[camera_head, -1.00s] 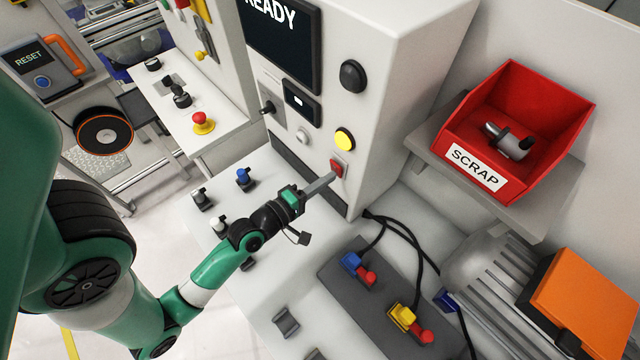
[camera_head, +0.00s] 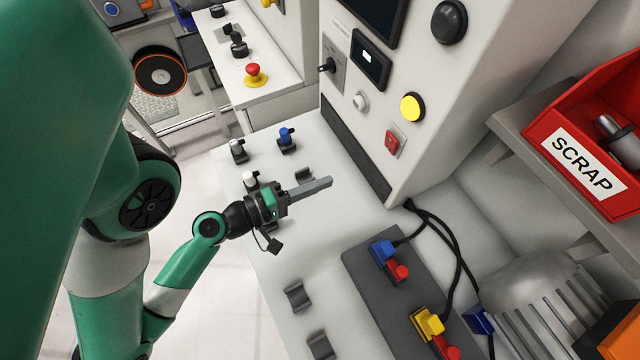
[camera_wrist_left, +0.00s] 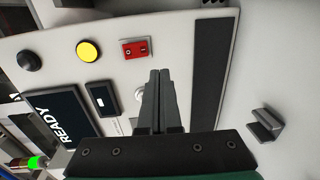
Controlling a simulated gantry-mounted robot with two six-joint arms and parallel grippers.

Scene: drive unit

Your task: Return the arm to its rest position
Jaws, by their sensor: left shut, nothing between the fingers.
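My left arm comes in from the left in the head view. Its gripper (camera_head: 312,187) is shut and empty, held above the white bench top, apart from the control cabinet. In the left wrist view the closed fingers (camera_wrist_left: 158,100) point toward the cabinet face. The red rocker switch (camera_head: 392,143) on the cabinet lies beyond the fingertips, up and to the right in the head view. It also shows in the left wrist view (camera_wrist_left: 135,48). My right gripper is in neither view.
The cabinet carries a yellow button (camera_head: 412,107) and a black knob (camera_head: 449,21). Small fittings, including a blue-topped one (camera_head: 287,139), stand on the bench near the gripper. A grey connector block (camera_head: 373,262) with cables and a red SCRAP bin (camera_head: 550,125) are at the right.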

